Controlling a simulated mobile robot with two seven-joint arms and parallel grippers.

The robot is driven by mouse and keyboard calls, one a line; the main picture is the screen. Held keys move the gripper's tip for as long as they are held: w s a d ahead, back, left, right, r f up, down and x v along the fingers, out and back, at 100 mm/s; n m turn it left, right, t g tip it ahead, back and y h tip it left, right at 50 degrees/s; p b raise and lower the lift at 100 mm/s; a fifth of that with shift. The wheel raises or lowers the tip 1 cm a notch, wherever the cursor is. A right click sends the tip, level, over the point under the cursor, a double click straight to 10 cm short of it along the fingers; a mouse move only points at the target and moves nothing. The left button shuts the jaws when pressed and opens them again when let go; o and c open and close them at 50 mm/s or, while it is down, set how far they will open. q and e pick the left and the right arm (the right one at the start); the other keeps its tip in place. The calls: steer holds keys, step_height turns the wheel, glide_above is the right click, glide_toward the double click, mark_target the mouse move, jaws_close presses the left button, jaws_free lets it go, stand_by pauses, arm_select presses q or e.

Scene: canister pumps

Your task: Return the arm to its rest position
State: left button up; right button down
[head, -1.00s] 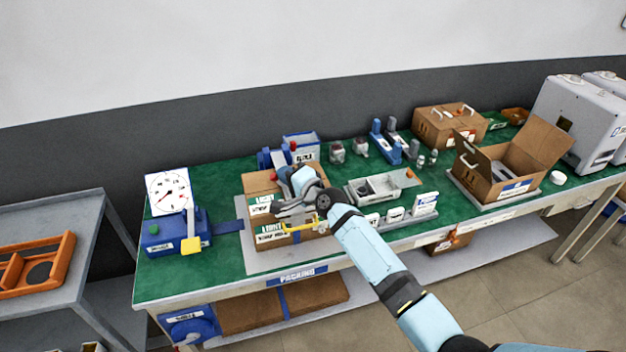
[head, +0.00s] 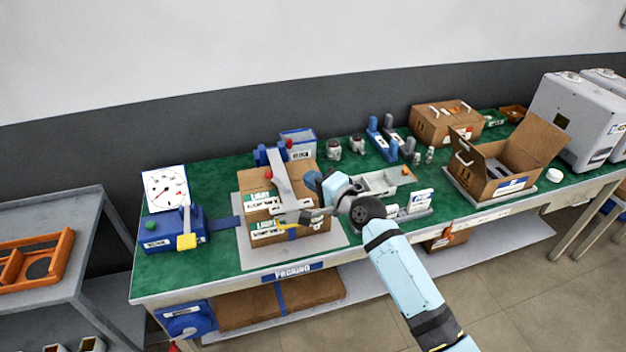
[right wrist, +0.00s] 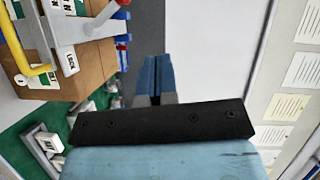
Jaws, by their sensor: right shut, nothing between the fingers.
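My right arm comes in from the lower right in the head view. The box also shows there at the upper left (right wrist: 92,72), apart from the fingers. My left gripper is not in view.
An orange tray (head: 62,258) lies on a side table. The floor in front is clear.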

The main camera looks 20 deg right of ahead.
steer(key=s+d+f+n+g+h, duration=0.25)
steer(key=s+f+n, duration=0.25)
steer(key=s+f, duration=1)
steer(key=s+f+n+h, duration=0.1)
steer(key=s+f+n, duration=0.3)
steer(key=s, duration=0.5)
steer(key=s+d+f+n+g+h, duration=0.1)
steer(key=s+f+n, duration=0.3)
steer(key=s, duration=0.6)
steer(key=shift+s+d+n+h, duration=0.2)
steer(key=shift+d+n+h, duration=0.05)
steer(key=shift+n+h, duration=0.1)
steer(key=shift+f+g, duration=0.1)
steer(key=shift+g, duration=0.15)
